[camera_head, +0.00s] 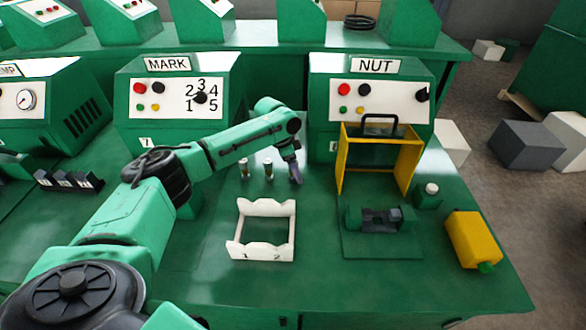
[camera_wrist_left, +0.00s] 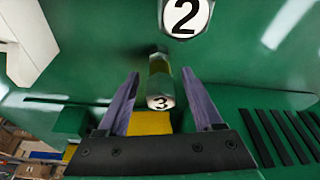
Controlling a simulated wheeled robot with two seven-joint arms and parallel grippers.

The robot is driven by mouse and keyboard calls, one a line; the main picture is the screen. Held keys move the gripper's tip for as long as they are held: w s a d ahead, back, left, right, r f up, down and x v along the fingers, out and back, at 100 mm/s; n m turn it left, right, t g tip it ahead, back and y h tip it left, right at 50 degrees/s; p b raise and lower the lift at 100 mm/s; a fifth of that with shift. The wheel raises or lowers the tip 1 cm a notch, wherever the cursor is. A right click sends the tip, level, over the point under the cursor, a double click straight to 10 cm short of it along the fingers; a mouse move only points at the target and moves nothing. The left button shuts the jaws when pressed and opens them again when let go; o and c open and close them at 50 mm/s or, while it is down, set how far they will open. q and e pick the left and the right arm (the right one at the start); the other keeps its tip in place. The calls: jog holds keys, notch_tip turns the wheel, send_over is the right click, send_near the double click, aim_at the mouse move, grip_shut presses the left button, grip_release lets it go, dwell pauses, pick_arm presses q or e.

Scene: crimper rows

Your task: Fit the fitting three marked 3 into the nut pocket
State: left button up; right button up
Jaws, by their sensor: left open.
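In the left wrist view, the fitting marked 3 (camera_wrist_left: 160,90), a metal piece with a yellowish body, sits between the spread fingers of my left gripper (camera_wrist_left: 159,78). The gripper is open, with gaps on both sides. The fitting marked 2 (camera_wrist_left: 184,18) is just beyond. In the head view, my left gripper (camera_head: 294,172) points down at the bench beside two small upright fittings (camera_head: 268,168); their marks cannot be read there. The station labelled NUT (camera_head: 374,67) stands right of it, with a dark fixture (camera_head: 382,219) on a green plate in front; the pocket itself is unclear. My right gripper is out of view.
A white rack (camera_head: 262,205) stands on the bench (camera_head: 320,290) in front of the fittings. A yellow guard frame with a black handle (camera_head: 381,118) stands before the NUT station. A yellow bottle (camera_head: 470,239) is at right. The MARK station (camera_head: 170,65) stands behind my arm.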

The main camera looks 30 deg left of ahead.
pick_arm(q)
jog(key=shift+w+f, duration=0.1)
jog(key=shift+f, duration=0.1)
jog(key=shift+r, duration=0.1)
grip_shut()
